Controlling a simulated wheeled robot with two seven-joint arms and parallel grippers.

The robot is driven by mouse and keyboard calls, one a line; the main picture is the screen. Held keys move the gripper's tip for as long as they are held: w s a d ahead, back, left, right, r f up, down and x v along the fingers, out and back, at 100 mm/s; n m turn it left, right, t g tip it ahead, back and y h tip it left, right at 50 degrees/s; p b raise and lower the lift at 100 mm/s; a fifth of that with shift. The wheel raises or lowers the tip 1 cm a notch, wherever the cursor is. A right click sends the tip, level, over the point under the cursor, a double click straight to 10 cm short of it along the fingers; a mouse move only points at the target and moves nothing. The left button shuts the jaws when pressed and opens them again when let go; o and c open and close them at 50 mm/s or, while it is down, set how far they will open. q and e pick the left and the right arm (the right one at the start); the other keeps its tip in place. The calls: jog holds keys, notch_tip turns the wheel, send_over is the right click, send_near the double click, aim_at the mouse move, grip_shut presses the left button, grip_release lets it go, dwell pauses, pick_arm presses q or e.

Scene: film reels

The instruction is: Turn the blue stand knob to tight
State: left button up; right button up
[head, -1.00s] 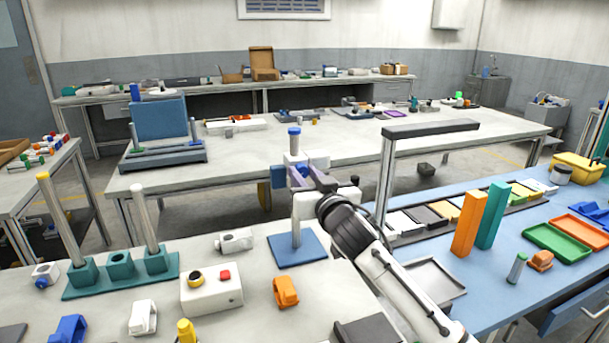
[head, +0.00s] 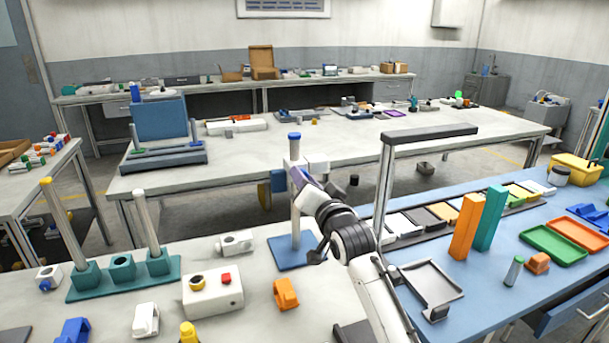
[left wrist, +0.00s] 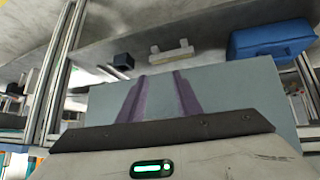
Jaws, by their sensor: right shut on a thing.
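The blue stand has a flat blue base (head: 282,258), a pale upright post (head: 295,222) and a blue cap (head: 294,136). It stands upright on the near white bench. A pale block sits at the upper post, beside my right gripper (head: 297,178). My right gripper has purple fingers and is shut at the upper post, on what appears to be the stand knob. The fingers and wrist hide the knob, so its setting cannot be seen. My left gripper (left wrist: 158,82) shows only in the left wrist view, with two purple fingers apart and nothing visible between them.
A grey overhead frame (head: 430,132) rises right of my right arm. A control box (head: 212,293), an orange block (head: 286,293) and a white fitting (head: 234,243) lie near the stand.

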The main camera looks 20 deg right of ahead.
pick_arm(q)
jog(key=shift+r+p, duration=0.95)
jog(key=shift+r, duration=0.25)
pick_arm(e)
jog(key=shift+m, duration=2.4)
jog(key=o, duration=1.1)
jog(key=shift+c, duration=0.2)
